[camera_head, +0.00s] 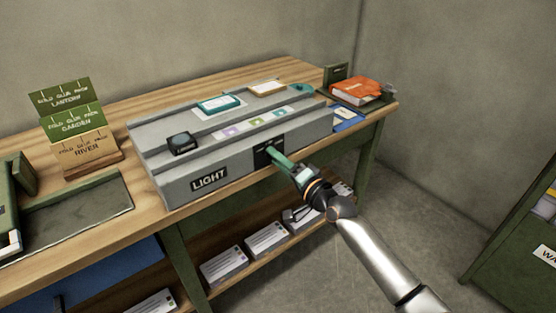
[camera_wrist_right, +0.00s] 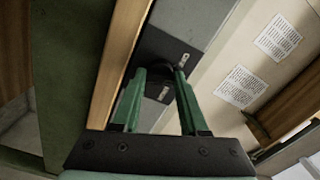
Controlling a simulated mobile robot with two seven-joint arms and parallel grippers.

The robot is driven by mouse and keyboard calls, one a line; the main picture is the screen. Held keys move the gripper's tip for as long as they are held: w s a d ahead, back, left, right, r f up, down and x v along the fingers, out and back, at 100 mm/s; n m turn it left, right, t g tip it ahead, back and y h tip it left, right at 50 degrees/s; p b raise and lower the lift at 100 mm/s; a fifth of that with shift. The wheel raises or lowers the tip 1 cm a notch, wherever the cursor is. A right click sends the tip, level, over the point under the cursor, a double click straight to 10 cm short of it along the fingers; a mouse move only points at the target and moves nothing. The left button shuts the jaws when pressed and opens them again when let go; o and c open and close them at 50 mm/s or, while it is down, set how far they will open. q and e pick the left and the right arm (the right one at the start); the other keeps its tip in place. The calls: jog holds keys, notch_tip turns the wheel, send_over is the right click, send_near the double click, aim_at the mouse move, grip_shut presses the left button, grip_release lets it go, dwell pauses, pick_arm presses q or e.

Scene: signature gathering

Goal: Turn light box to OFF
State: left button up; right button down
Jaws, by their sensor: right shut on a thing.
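The light box (camera_head: 240,170) is a long grey stepped box on the wooden bench, with a black LIGHT label (camera_head: 209,179) on its front. A black switch panel (camera_head: 262,158) is set in the front face, right of the label. My right gripper (camera_head: 275,157) reaches this panel with its green fingers. In the right wrist view, the fingers (camera_wrist_right: 160,76) close around a dark round knob (camera_wrist_right: 158,71) on the panel. Small white marks beside the knob are too small to read, so its setting cannot be told. My left gripper is out of view.
A dark block (camera_head: 183,143), a teal-framed card (camera_head: 219,104) and coloured tiles lie on the box top. Folded signs (camera_head: 75,121) stand at left; an orange book (camera_head: 355,91) lies at right. Paper stacks (camera_head: 224,266) fill the lower shelf under my arm.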

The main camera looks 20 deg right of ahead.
jog(key=shift+n+p, duration=0.45)
jog(key=shift+n, duration=2.35)
jog(key=shift+f, duration=0.1)
jog(key=shift+c, duration=2.2)
grip_release()
jog(key=shift+s, duration=0.1)
jog(key=p+v, duration=0.2)
jog(key=v, duration=1)
jog(key=shift+s, duration=0.15)
